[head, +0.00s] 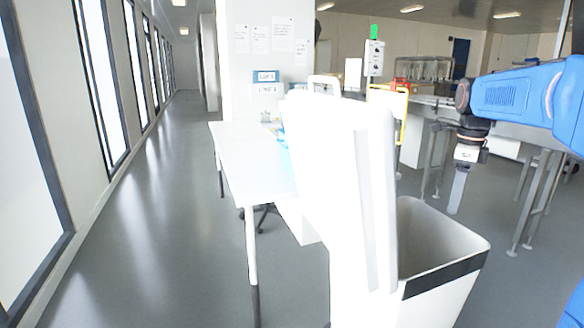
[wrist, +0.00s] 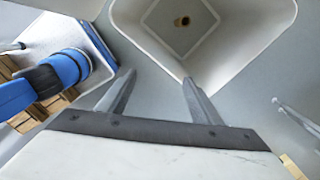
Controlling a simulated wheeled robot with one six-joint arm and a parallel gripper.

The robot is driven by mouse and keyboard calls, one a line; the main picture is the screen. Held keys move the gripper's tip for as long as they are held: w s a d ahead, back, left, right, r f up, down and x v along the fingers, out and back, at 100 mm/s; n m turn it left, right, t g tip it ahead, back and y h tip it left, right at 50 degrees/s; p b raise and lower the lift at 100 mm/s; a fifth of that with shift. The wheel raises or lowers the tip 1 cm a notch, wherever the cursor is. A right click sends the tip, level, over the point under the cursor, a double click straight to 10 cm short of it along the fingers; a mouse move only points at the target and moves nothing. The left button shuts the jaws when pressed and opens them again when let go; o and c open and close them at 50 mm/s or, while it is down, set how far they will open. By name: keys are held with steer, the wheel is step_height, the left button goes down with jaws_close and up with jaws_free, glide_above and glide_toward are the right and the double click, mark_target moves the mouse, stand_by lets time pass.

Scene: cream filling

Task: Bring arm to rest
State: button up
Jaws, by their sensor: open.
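My blue arm (head: 510,92) reaches in from the right edge in the head view, with its wrist bent down. My gripper (head: 457,195) points downward, above and behind the right side of a white bin (head: 440,287). In the wrist view my gripper (wrist: 158,76) has its two grey fingers apart with nothing between them. The bin's opening (wrist: 232,50) lies below and beyond the fingertips. A small brown round thing (wrist: 182,21) lies on the bin's floor. The bin's inside bottom is hidden in the head view.
A tall white lid or panel (head: 345,170) stands upright at the bin's left. A white table (head: 235,155) is behind it to the left. Metal-legged benches (head: 545,195) stand at the back right. A corridor with clear grey floor (head: 150,220) runs along the windows at left.

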steer(key=s+a+f+n+t, duration=0.1)
steer(key=s+a+f+n, duration=0.3)
steer(key=s+n, duration=0.4)
steer(key=s+a+f+n+t, duration=0.2)
steer(key=s+a+f+n, duration=0.3)
steer(key=s+n, duration=0.4)
steer(key=s+a+f+n+t, duration=0.1)
steer(key=s+a+f+n, duration=0.4)
steer(key=s+n, duration=0.3)
steer(key=shift+s+f, duration=0.85)
steer(key=shift+s, duration=0.75)
steer(key=shift+c, duration=0.3)
